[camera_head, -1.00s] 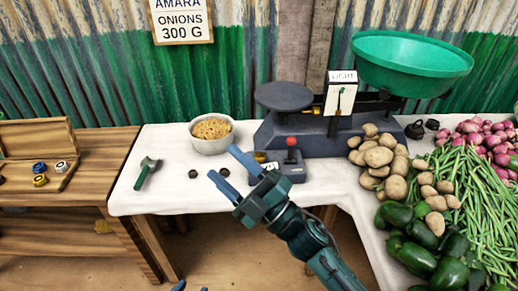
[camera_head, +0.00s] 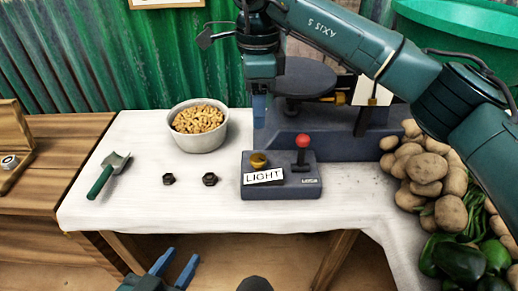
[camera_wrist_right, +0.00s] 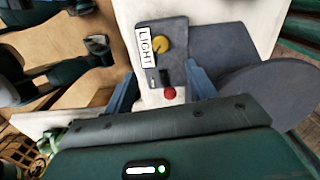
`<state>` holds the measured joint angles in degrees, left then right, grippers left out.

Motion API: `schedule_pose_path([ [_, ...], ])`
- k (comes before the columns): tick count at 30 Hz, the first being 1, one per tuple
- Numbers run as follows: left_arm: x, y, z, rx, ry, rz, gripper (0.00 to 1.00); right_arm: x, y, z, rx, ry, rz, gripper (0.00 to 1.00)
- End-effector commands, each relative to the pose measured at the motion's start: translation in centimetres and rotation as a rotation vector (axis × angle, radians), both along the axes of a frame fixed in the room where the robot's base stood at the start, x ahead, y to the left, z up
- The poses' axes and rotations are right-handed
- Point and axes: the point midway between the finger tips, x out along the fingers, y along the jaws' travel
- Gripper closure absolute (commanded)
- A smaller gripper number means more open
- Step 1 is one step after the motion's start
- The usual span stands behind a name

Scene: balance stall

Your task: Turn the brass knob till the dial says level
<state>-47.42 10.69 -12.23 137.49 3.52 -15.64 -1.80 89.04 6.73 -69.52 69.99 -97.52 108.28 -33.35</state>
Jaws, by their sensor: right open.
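The brass knob (camera_head: 259,160) sits on a dark grey box (camera_head: 281,190), beside a white label reading LIGHT (camera_head: 264,176). The knob also shows in the right wrist view (camera_wrist_right: 162,44), beyond the fingertips. My right gripper (camera_head: 259,120) points down over the box's back edge, above the knob and not touching it. Its blue fingers are apart and empty in the wrist view (camera_wrist_right: 160,74). The scale's white dial card (camera_head: 372,90) is partly behind my right arm, its wording hidden. My left gripper (camera_head: 175,265) is open and empty below the table's front edge.
A red-topped lever (camera_head: 302,142) stands on the box right of the knob. The scale (camera_head: 335,140) is close behind. Two dark nuts (camera_head: 189,179), a green-handled scoop (camera_head: 108,175) and a bowl (camera_head: 199,128) lie left. Potatoes (camera_head: 425,170) crowd the right.

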Motion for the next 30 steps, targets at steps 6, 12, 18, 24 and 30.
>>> schedule_pose_path([
  [6, 0.1, -0.1, -0.3, 0.005, -0.001, -0.005, 0.64, 0.1, -0.3, -2.0, -0.018, -0.005, -0.003, 0.44],
  [12, 0.2, -0.3, -0.9, 0.016, 0.001, -0.013, 0.64, 0.0, -0.3, -6.2, -0.015, -0.002, -0.002, 0.44],
  [18, 0.3, -0.4, -1.3, 0.024, 0.002, -0.02, 0.64, 0.0, -0.3, -10.1, -0.014, -0.003, -0.002, 0.44],
  [24, 0.3, -0.5, -1.5, 0.03, 0.003, -0.024, 0.64, 0.0, -0.2, -12.3, -0.013, -0.005, -0.003, 0.44],
  [30, 0.3, -0.5, -1.6, 0.032, 0.006, -0.025, 0.64, 0.1, -0.2, -12.9, -0.012, -0.007, -0.003, 0.44],
])
